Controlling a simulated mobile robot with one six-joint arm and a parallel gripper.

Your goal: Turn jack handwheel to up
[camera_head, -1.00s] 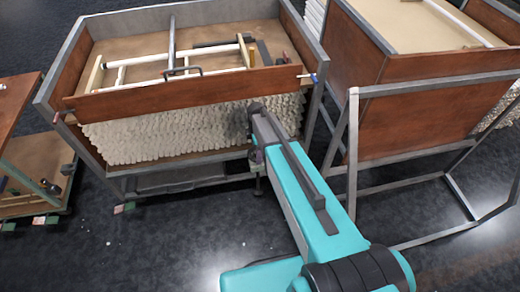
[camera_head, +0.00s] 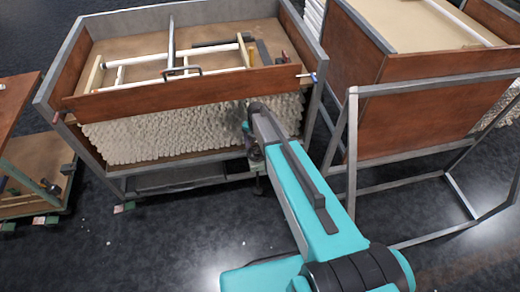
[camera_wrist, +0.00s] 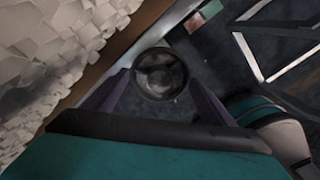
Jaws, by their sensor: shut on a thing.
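The jack handwheel (camera_wrist: 160,74) shows in the wrist view as a dark round wheel with a thick rim and spokes. My gripper (camera_wrist: 158,88) has one finger on each side of the wheel and is shut on it. In the head view my teal arm reaches to the lower front edge of the wooden cart, and my gripper (camera_head: 256,158) is small and partly hidden there by the arm. The handwheel cannot be made out clearly in the head view. Whether the wheel stands at up or down cannot be read from these views.
The cart (camera_head: 180,101) has a wooden front panel above a shaggy pale padding (camera_head: 170,132), close beside my gripper. A grey metal frame (camera_head: 350,170) and a second wooden bin (camera_head: 430,115) stand to the right. Dark floor lies open in front.

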